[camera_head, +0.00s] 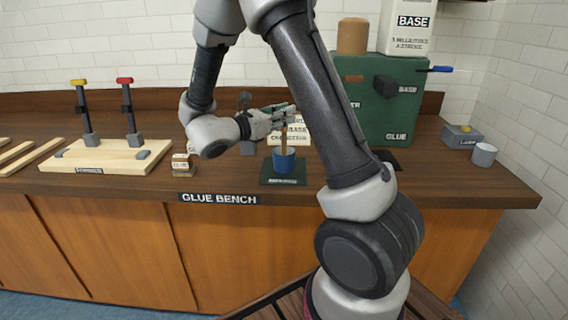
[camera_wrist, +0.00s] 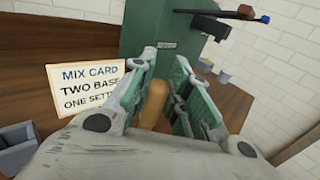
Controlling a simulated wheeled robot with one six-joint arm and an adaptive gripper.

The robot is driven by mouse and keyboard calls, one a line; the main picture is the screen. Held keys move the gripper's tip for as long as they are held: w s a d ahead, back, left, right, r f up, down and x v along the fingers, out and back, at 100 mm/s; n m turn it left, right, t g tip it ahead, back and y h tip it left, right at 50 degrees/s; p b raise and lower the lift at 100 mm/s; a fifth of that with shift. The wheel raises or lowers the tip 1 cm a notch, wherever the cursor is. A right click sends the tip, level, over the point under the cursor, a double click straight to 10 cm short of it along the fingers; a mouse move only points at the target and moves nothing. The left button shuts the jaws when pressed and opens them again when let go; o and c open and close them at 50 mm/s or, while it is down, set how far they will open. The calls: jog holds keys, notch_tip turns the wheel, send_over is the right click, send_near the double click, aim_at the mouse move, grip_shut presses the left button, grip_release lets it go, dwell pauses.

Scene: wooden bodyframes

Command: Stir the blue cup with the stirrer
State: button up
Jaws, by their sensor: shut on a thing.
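The blue cup (camera_head: 283,163) stands upright on a dark green mat (camera_head: 284,180) on the bench. The stirrer (camera_head: 283,138) is a light brown wooden stick. It stands roughly upright, its lower end in the blue cup, hidden by the cup wall. My gripper (camera_head: 285,112) is above the cup and shut on the stirrer's upper part. In the wrist view the stirrer (camera_wrist: 153,102) sits between the two green-padded fingers of my gripper (camera_wrist: 160,92). The cup is not visible in the wrist view.
A mix card (camera_wrist: 88,90) stands behind the cup. A green machine (camera_head: 385,105) is behind to the right. A small labelled block (camera_head: 181,165) sits left of the mat. A wooden board (camera_head: 105,157) with two clamps is farther left. The bench front right is clear.

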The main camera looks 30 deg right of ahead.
jog(key=shift+r, duration=2.15)
jog(key=shift+r, duration=2.5)
